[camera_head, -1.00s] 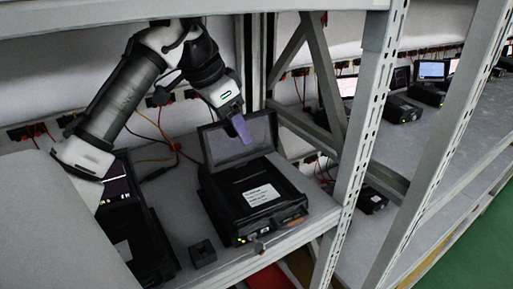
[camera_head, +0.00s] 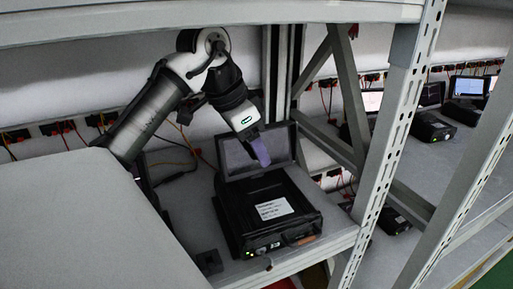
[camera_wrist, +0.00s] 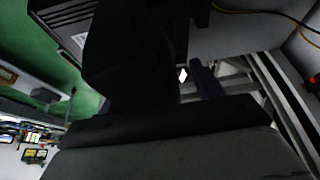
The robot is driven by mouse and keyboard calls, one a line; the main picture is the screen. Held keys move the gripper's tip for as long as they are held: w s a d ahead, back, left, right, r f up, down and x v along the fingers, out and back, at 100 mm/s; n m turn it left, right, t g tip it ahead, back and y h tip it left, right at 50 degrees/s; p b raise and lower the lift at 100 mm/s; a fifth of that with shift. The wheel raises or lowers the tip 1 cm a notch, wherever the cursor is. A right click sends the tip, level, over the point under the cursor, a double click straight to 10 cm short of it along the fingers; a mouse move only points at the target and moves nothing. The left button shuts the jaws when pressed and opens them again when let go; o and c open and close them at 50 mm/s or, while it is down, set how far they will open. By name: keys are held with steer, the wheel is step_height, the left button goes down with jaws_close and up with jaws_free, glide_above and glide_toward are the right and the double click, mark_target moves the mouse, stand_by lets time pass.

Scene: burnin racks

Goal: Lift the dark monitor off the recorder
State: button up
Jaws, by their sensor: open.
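The dark monitor (camera_head: 236,157) stands upright, tilted back, at the rear edge of the black recorder (camera_head: 255,191) in the head view. The recorder has a white label on top and lit green lights on its front. My gripper (camera_head: 260,152) comes down from above, with a purple finger in front of the monitor's upper middle. It is open; I cannot tell whether the monitor's edge lies between the fingers. In the wrist view a large dark shape fills the middle, and a bluish finger (camera_wrist: 206,80) shows beside it.
The recorder sits on a grey shelf (camera_head: 190,205) with a small dark block (camera_head: 208,262) to its left. A slotted rack post (camera_head: 385,150) stands close on the right. A shelf beam (camera_head: 200,12) runs overhead. Cables hang behind. More recorders (camera_head: 432,127) stand in the bay beyond.

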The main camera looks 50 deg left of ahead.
steer(key=shift+f, duration=0.15)
jaws_close()
stand_by(0.5)
